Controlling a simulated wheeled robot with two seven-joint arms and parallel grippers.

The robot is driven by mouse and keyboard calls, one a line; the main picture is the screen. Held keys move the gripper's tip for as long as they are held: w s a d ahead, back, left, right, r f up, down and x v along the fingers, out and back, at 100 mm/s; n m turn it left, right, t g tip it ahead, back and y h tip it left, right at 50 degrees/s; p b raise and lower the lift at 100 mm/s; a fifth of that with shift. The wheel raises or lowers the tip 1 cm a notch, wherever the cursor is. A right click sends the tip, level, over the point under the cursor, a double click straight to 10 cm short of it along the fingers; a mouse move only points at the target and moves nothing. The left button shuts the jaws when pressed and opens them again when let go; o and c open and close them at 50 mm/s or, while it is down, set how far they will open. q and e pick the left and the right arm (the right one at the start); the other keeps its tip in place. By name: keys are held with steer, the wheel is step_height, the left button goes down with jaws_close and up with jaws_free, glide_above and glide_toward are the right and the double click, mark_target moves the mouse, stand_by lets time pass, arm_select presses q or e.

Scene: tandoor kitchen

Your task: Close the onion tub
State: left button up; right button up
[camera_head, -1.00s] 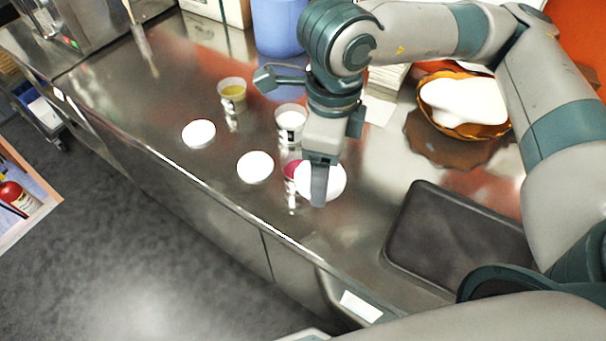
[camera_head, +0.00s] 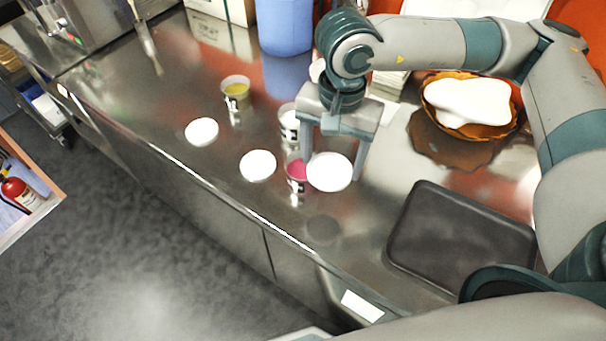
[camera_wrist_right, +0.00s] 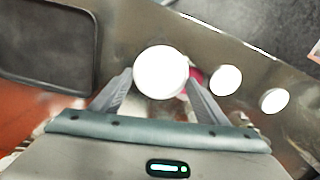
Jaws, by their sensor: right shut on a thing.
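My right gripper (camera_head: 332,168) is shut on a round white lid (camera_head: 329,172), one finger on each side of its rim. The same lid shows between the fingers in the right wrist view (camera_wrist_right: 160,72). A dark patch on the counter nearer the front edge suggests the lid is held above the surface. The tub with pink contents (camera_head: 297,170), likely the onion tub, stands open just left of the held lid. In the wrist view, the pink tub (camera_wrist_right: 198,75) is partly hidden behind the lid and a finger. My left gripper is not in view.
Two white lids (camera_head: 258,165) (camera_head: 201,131) lie on the steel counter to the left. A white-filled tub (camera_head: 289,118) stands behind, partly hidden by the gripper; a yellow-filled tub (camera_head: 236,90) stands farther back. A dark tray (camera_head: 462,240) and a basket (camera_head: 468,105) are right.

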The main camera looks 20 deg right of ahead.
mark_target(339, 156)
steer(key=n, duration=0.2)
steer(key=w+d+f+n, duration=0.1)
steer(key=n, duration=0.1)
steer(key=shift+w+d+f, duration=0.1)
steer(key=shift+f, duration=0.1)
steer(key=n, duration=0.2)
steer(key=w+d+f+n, duration=0.1)
steer(key=n, duration=0.1)
steer(key=shift+f, duration=0.1)
